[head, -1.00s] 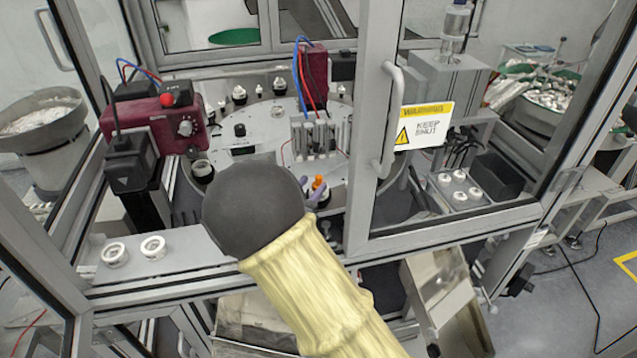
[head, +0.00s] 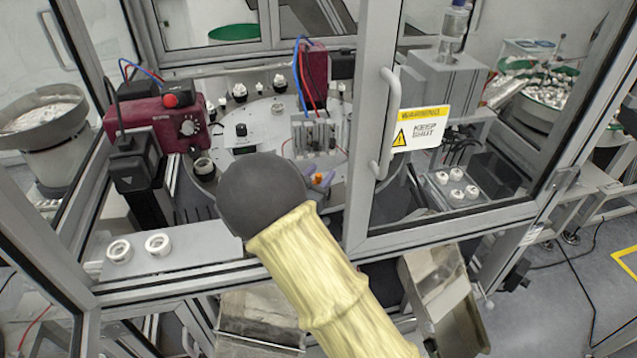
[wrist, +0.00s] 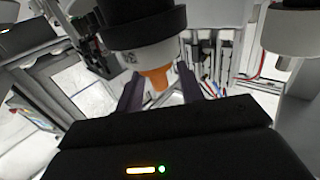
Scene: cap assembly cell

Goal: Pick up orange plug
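The orange plug (wrist: 157,77) shows in the wrist view under a white cylindrical part (wrist: 145,56) with a black ring above it. My gripper (wrist: 160,82) has its two purple fingers on either side of the plug, with visible gaps between them and the orange tip. Its fingers look open; contact is not clear. In the head view only a small bit of the orange plug (head: 317,178) shows, next to the purple fingers (head: 325,180) at the front of the round table. My dark arm joint hides much of this area.
The guard door (head: 360,150) with a warning sign (head: 421,128) stands just right of my gripper. A red unit (head: 160,125) with a knob stands at left. White rings (head: 119,251) lie on the front ledge. A fixture with tubes (head: 316,135) stands behind the plug.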

